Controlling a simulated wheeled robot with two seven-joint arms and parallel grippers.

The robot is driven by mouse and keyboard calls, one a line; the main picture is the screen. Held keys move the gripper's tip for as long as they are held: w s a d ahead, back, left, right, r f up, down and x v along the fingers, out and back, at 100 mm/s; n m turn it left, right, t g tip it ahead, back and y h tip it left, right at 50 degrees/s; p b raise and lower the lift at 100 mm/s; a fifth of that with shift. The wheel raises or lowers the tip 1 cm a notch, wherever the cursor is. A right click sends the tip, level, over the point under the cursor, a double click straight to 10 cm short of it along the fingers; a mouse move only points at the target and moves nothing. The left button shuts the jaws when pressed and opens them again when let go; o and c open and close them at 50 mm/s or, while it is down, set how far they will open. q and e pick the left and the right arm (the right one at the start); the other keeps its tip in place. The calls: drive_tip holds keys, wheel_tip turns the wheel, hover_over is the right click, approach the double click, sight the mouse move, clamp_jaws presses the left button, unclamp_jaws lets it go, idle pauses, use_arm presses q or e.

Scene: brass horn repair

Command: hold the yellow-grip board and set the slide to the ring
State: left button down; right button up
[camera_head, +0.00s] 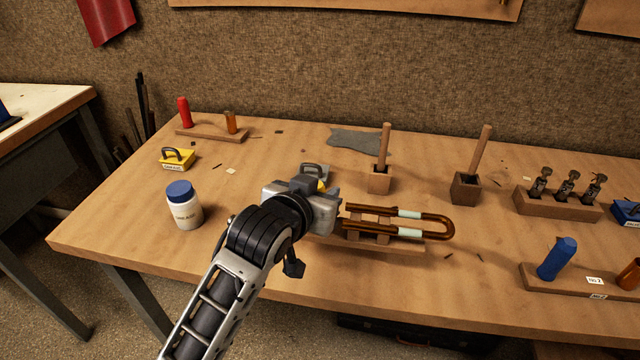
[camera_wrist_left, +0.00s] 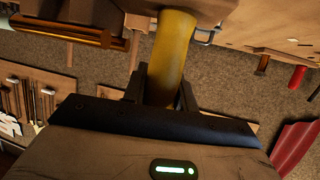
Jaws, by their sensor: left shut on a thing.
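My left gripper (camera_head: 326,200) is at the left end of a wooden board (camera_head: 395,247) near the table's middle. In the left wrist view, its fingers (camera_wrist_left: 160,88) are shut on the upright yellow grip (camera_wrist_left: 173,45). In the head view the gripper mostly hides this grip. A U-shaped brass slide (camera_head: 448,228) lies on wooden supports on the board, its bend to the right. Each of its two tubes has a pale band (camera_head: 409,213). I cannot tell which mark is the ring. My right gripper is not in view.
A white jar with a blue lid (camera_head: 185,208) and a yellow block (camera_head: 177,159) stand left. A red-grip board (camera_head: 212,134) is behind. Two wooden holders with sticks (camera_head: 380,180) (camera_head: 466,187) stand behind the slide. A blue-grip board (camera_head: 556,258) is at right.

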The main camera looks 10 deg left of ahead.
use_arm(q)
drive_tip(key=shift+f, duration=2.6)
drive_tip(key=shift+f, duration=0.1)
drive_tip(key=c, duration=1.2)
unclamp_jaws()
drive_tip(key=shift+f, duration=0.1)
drive_tip(key=c, duration=0.9)
drive_tip(key=shift+o, duration=0.2)
